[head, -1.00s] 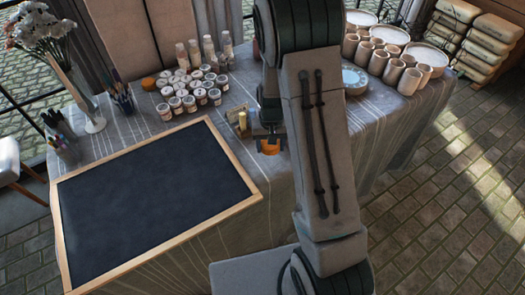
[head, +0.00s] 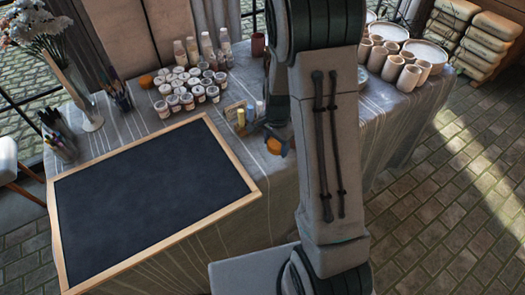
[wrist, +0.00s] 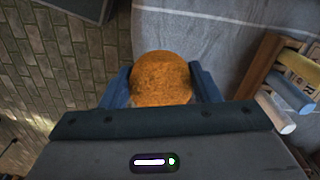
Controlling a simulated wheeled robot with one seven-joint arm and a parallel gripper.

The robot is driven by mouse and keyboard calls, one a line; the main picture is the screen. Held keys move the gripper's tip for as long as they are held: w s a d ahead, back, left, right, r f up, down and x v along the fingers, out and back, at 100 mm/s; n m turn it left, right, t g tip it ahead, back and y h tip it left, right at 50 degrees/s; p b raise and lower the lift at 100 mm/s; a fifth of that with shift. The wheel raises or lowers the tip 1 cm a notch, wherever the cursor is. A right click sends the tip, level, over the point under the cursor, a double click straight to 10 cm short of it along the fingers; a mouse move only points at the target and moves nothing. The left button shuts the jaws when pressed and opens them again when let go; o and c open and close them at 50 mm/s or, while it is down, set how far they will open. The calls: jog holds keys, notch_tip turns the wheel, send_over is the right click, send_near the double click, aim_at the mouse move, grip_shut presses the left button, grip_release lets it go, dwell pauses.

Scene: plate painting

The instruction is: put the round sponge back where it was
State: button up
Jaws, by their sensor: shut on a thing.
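The round sponge (wrist: 161,78) is orange and rough, held between the two blue fingers of my gripper (wrist: 160,88) in the wrist view. In the head view the sponge (head: 274,146) shows small below my gripper (head: 279,137), near the table's front edge, just right of the dark board. My arm hides part of the gripper there. The sponge looks held clear of the cloth, but the height is hard to tell.
A wooden box of thick sticks (wrist: 285,85) stands close on the right in the wrist view. The black framed board (head: 150,195), paint jars (head: 186,88) and another orange round item (head: 146,81) are left. Clay cups (head: 392,62) stand right.

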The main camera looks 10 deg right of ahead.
aim_at(262, 158)
jog(key=w+a+f, duration=0.2)
jog(key=a, duration=0.1)
jog(key=shift+w+a+f, duration=0.25)
jog(key=shift+w+f, duration=0.1)
jog(key=shift+w, duration=0.05)
jog(key=shift+f+p, duration=0.5)
jog(key=shift+f, duration=1.55)
jog(key=shift+f, duration=0.1)
jog(key=shift+f+b, duration=0.15)
jog(key=shift+b, duration=0.15)
jog(key=o, duration=1)
jog(key=shift+c, duration=0.2)
jog(key=shift+r, duration=0.2)
